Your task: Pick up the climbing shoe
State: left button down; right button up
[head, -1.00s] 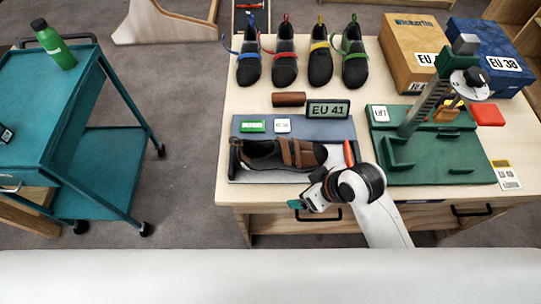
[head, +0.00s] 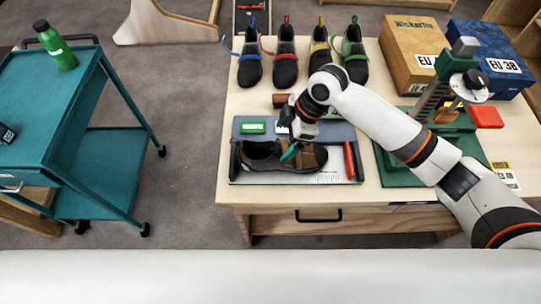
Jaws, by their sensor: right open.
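A brown and black climbing shoe (head: 314,158) lies lengthwise on a grey measuring tray (head: 233,175) near the table's front edge. I cannot tell whether the fingers touch the shoe. My left gripper is not in view.
A red marker-like bar (head: 349,160) stands at the tray's right. Several dark shoes with coloured straps (head: 286,68) line the back. A green measuring stand (head: 395,172) is behind my right arm. A teal cart (head: 45,110) stands left, across open floor.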

aim_at(275, 148)
jog(key=x, duration=0.4)
jog(key=shift+a+f+p, duration=0.2)
jog(key=shift+f+p, duration=0.05)
jog(key=shift+p, duration=0.15)
jog(key=shift+p+x, duration=0.75)
jog(key=shift+x, duration=1.95)
jog(key=shift+w, duration=0.15)
jog(key=c, duration=1.1)
jog(key=shift+c, duration=0.5)
jog(key=shift+r, duration=0.1)
jog(key=shift+w+r, duration=0.1)
jog(key=shift+r, duration=0.15)
notch_tip(275, 148, up, 10)
jog(key=b, duration=0.1)
jog(key=shift+f+b, duration=0.25)
jog(key=shift+b, duration=0.15)
